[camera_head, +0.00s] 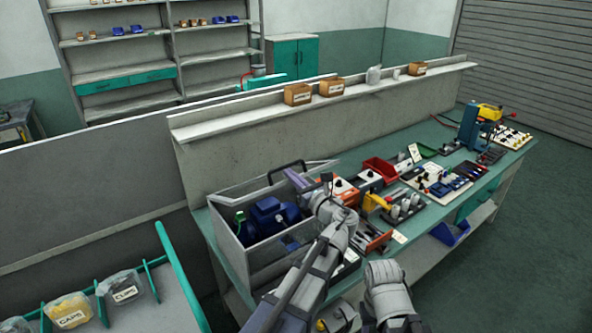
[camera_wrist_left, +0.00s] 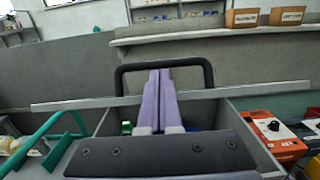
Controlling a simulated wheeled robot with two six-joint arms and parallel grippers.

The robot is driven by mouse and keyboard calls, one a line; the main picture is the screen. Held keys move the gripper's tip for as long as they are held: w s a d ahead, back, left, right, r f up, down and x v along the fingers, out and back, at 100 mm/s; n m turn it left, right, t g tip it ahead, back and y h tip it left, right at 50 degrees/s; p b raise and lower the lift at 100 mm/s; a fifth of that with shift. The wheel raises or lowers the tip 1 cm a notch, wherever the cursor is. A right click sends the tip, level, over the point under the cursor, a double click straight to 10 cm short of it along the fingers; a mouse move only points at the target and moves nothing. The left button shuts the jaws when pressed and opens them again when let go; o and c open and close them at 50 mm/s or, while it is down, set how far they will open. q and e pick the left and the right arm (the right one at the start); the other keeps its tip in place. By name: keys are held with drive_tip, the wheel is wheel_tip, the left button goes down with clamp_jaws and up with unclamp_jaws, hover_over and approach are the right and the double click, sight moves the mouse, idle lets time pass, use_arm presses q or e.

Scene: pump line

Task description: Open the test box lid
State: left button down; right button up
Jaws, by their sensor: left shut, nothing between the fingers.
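The test box (camera_head: 223,238) is a grey open-topped box at the near left end of the bench, with a blue pump (camera_head: 270,213) inside. Its grey lid (camera_head: 235,192) is raised along the back side, with the box interior in view, and carries a black arched handle (camera_head: 287,166). The handle (camera_wrist_left: 120,80) and lid edge (camera_wrist_left: 70,104) also show in the left wrist view. My left gripper (camera_head: 293,178) has its purple fingers (camera_wrist_left: 160,85) shut and empty, in front of the lid by the handle. I cannot tell whether they touch it. My right gripper is not visible.
Orange-topped units (camera_head: 345,190), a red bin (camera_head: 380,168) and several parts trays crowd the bench to the right. A ledge (camera_head: 240,121) with small boxes runs behind. A teal-framed rack (camera_head: 170,270) with bins stands at the lower left.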

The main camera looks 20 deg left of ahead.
use_arm(q)
drive_tip(key=w+a+r+g+h+p, duration=0.1)
drive_tip(key=w+a+r+p, duration=0.5)
drive_tip(key=a+p, duration=0.3)
drive_tip(key=w+a+r+g+h+p, duration=0.1)
drive_tip(key=w+a+r+p, duration=0.6)
drive_tip(key=w+a+p, duration=0.2)
drive_tip(key=shift+w+a+r+h, duration=0.15)
drive_tip(key=shift+a+r+h, duration=0.2)
drive_tip(key=shift+a, duration=0.45)
drive_tip(key=shift+f, duration=0.1)
drive_tip(key=s+d+r+p, duration=0.4)
drive_tip(key=d+r+p, duration=0.1)
drive_tip(key=r+p, duration=0.2)
drive_tip(key=shift+r+p, duration=0.35)
drive_tip(key=shift+p, duration=0.05)
